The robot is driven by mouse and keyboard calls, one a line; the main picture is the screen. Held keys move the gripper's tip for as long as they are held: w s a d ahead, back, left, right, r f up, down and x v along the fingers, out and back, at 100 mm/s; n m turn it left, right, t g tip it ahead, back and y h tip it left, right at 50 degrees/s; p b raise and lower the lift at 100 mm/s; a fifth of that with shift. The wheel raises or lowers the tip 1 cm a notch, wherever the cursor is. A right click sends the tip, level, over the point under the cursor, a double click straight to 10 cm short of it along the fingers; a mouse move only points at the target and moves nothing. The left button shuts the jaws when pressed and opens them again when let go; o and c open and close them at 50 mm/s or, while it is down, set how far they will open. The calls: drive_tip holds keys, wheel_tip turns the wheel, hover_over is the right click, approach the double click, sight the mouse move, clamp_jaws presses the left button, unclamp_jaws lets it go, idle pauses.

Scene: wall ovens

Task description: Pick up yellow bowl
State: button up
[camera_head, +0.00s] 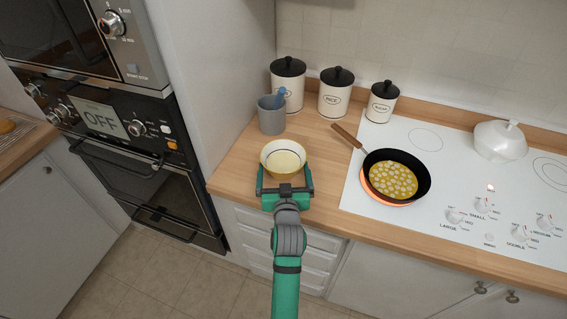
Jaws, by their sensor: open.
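The yellow bowl (283,156) stands upright on the wooden counter, near its front edge. It is pale yellow with a dark line around the inside. My gripper (285,178) is at the near side of the bowl, with its two green fingers spread wide to the left and right of the bowl's near part. The gripper is open. I cannot tell whether the fingers touch the bowl. The near lower part of the bowl is partly hidden by the gripper.
A grey cup (271,118) with a blue utensil stands behind the bowl. Three cream canisters (335,98) line the wall. A frying pan (393,178) sits on the white cooktop (365,216) at right, its handle pointing toward the canisters. Wall ovens (140,160) stand at left.

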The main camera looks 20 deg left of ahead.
drive_tip(key=shift+x, duration=0.9)
drive_tip(key=c, duration=0.9)
drive_tip(key=shift+c, duration=0.2)
drive_tip(key=shift+r, duration=0.2)
